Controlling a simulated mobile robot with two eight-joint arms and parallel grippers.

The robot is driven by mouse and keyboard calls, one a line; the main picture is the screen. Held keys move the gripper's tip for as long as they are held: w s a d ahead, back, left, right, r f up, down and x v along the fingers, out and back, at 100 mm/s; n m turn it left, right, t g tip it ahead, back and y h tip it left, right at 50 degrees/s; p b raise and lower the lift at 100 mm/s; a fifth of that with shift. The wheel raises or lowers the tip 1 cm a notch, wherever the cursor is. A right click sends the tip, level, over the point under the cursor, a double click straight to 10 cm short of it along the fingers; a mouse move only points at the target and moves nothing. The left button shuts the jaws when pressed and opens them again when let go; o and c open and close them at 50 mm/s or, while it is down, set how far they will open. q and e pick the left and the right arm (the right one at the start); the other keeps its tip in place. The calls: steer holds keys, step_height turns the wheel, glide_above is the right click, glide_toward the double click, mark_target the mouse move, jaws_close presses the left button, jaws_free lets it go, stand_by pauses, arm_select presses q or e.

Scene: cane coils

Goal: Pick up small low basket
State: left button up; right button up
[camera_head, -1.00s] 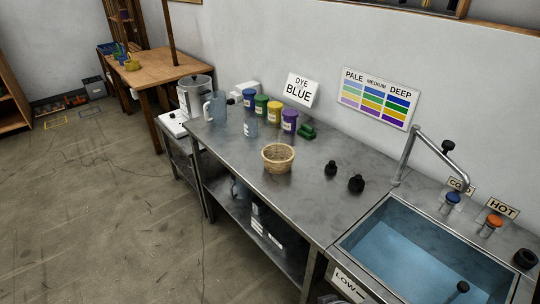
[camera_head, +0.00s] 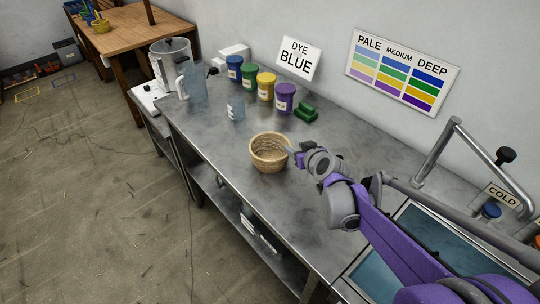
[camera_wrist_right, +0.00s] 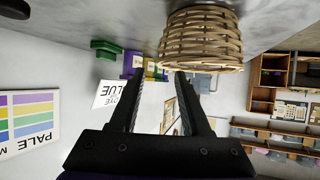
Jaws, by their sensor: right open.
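The small low basket (camera_head: 268,158) is round, woven and light tan, and stands upright on the steel counter. It also shows in the right wrist view (camera_wrist_right: 202,42), upside down at the top, just beyond the fingertips. My right gripper (camera_head: 291,150) reaches in from the right, its tips at the basket's right rim in the head view. In the right wrist view its two fingers (camera_wrist_right: 160,75) are apart with nothing between them. Whether a finger touches the basket I cannot tell. My left gripper is not in view.
The steel counter (camera_head: 215,140) holds several dye tubs, including a purple one (camera_head: 285,97), a clear jug (camera_head: 192,82), a beaker (camera_head: 236,108) and a green object (camera_head: 306,112) behind the basket. A sink (camera_head: 375,272) lies at right under my arm. Counter left of the basket is clear.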

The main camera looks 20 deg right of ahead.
mark_target(290, 144)
steer(key=shift+x, duration=2.95)
steer(key=shift+c, duration=0.2)
steer(key=shift+a, duration=0.1)
jaws_close()
